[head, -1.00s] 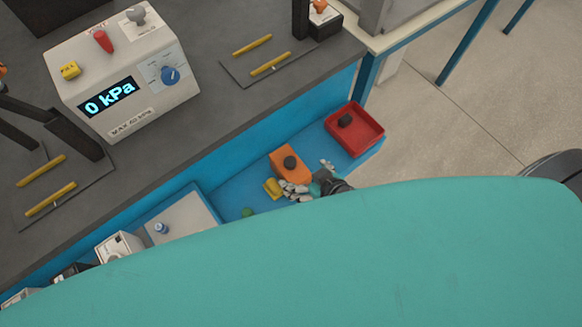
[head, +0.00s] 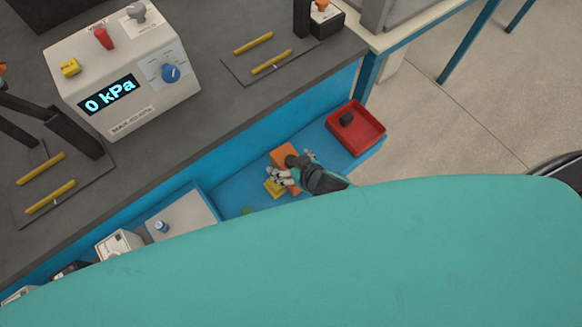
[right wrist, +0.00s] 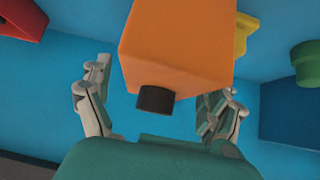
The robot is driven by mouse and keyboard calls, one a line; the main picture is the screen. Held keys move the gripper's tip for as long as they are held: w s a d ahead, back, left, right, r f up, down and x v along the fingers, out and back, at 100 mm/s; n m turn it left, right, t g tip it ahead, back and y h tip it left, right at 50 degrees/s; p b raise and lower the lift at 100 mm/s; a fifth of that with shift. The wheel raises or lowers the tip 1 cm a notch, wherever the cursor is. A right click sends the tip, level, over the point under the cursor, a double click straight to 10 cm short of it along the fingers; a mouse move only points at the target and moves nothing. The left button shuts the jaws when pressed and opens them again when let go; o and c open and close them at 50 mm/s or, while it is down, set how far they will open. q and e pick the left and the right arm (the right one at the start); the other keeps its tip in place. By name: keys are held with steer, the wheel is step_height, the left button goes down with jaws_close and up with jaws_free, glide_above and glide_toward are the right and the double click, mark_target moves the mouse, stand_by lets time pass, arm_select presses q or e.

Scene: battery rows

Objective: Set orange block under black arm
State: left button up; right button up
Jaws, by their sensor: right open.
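The orange block (head: 285,152), with a dark knob on top, sits on the blue shelf below the bench. My right gripper (head: 293,170) is over it in the head view and hides part of it. In the right wrist view the orange block (right wrist: 175,48) lies between the two open fingers of my right gripper (right wrist: 160,100), with its black knob (right wrist: 156,100) towards the palm. I see no finger closed on it. Black uprights stand on the bench, one at the left (head: 75,130) and one at the top (head: 301,18). My left gripper is not in view.
A red tray (head: 376,122) with a dark knob stands right of the block. A yellow piece (head: 273,187) is close on its left, and a green piece (right wrist: 306,62) is further off. The pressure box (head: 120,75) and yellow rails (head: 270,64) occupy the bench.

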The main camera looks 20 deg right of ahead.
steer(key=c, duration=1.7)
steer(key=shift+r, duration=0.1)
steer(key=shift+r, duration=0.1)
